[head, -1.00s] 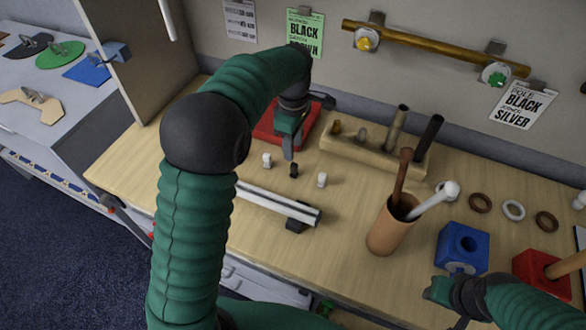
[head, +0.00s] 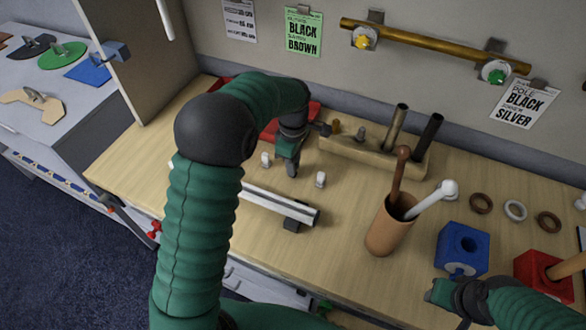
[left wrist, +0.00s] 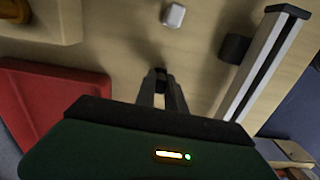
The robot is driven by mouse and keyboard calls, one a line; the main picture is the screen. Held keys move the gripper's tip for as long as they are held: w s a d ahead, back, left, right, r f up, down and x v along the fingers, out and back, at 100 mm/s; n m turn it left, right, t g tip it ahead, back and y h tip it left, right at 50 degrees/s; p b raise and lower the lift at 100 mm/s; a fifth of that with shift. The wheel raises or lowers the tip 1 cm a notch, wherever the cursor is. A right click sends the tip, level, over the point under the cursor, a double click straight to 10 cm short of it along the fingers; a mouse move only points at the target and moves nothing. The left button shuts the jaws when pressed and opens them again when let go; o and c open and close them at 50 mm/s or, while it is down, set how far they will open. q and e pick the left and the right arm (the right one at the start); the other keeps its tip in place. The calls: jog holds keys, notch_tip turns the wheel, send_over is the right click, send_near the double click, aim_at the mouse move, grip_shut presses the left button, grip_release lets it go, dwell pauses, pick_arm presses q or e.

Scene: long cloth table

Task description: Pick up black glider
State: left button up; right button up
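The black glider (left wrist: 160,72) is a small dark piece on the wooden table, between or just beyond my left fingertips in the left wrist view. In the head view my left gripper (head: 291,171) hides it. My left gripper points down over it, and its two fingers (left wrist: 161,88) are apart with a narrow gap. Whether they touch the glider I cannot tell. My right gripper (head: 442,290) is low at the right, in front of a blue block; its fingers are too unclear to tell open from shut.
White gliders (head: 266,160) (head: 320,180) stand on either side. A white rail (head: 282,206) on a dark foot lies in front. A red tray (head: 268,132) and a wooden holder (head: 350,152) with rods are behind. A brown cup (head: 390,232) stands at right.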

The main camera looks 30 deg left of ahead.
pick_arm(q)
jog(key=shift+d, duration=0.1)
grip_shut()
pick_arm(e)
jog(key=shift+d, duration=0.15)
pick_arm(q)
jog(key=shift+a, duration=0.2)
jog(key=shift+r, duration=0.2)
pick_arm(e)
jog(key=shift+a, duration=0.2)
pick_arm(q)
notch_tip(320, 180, up, 10)
jog(key=shift+d+f+p, duration=0.1)
jog(key=shift+f+p, duration=0.1)
jog(key=shift+p, duration=0.3)
pick_arm(e)
jog(key=shift+d+r, duration=0.1)
jog(key=shift+r, duration=0.35)
pick_arm(q)
jog(key=shift+w+f, duration=0.1)
